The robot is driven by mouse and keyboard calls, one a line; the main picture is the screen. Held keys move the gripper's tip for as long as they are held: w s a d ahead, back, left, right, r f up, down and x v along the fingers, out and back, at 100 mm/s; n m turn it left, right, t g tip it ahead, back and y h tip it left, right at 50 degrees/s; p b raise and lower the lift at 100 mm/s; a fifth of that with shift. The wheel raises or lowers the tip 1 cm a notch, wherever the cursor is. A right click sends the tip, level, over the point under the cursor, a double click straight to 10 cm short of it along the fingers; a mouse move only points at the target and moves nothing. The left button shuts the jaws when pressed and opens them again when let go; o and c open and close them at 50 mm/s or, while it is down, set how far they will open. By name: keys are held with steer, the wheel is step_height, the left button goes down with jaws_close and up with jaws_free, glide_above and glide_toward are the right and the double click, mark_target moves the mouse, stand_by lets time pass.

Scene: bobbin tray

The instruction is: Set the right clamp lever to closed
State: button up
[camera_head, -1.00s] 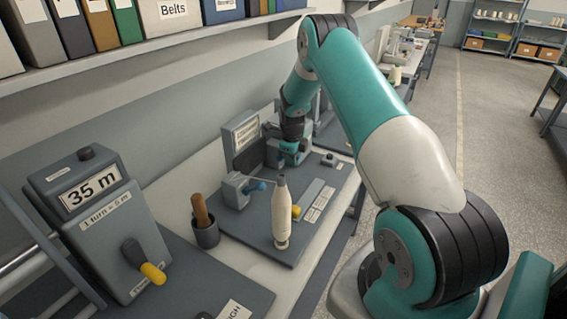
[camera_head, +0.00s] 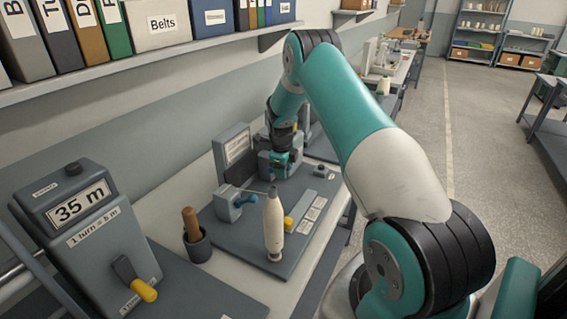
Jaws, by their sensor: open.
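My gripper (camera_head: 281,166) is at the far end of the grey board (camera_head: 230,236), low in front of a grey block (camera_head: 296,163). It looks open, but its fingers are small and partly merge with the block. I cannot tell whether it touches anything. No right clamp lever can be made out clearly; my gripper and arm cover part of that area. A grey clamp-like block (camera_head: 229,204) with a blue knob stands at the left of the board. A cream cone bobbin (camera_head: 273,228) stands upright at the board's front.
A grey counter box reading 35 m (camera_head: 80,225) with a yellow-handled crank (camera_head: 143,290) stands at the left. A dark cup (camera_head: 196,246) holds a wooden-handled tool. An upright sign panel (camera_head: 236,150) is behind the board. A shelf of binders hangs above.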

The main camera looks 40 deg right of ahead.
step_height(320, 180, up, 17)
steer(key=s+a+b, duration=0.1)
steer(key=a+b, duration=0.1)
steer(key=b, duration=0.3)
steer(key=shift+a, duration=0.4)
steer(key=shift+s, duration=0.1)
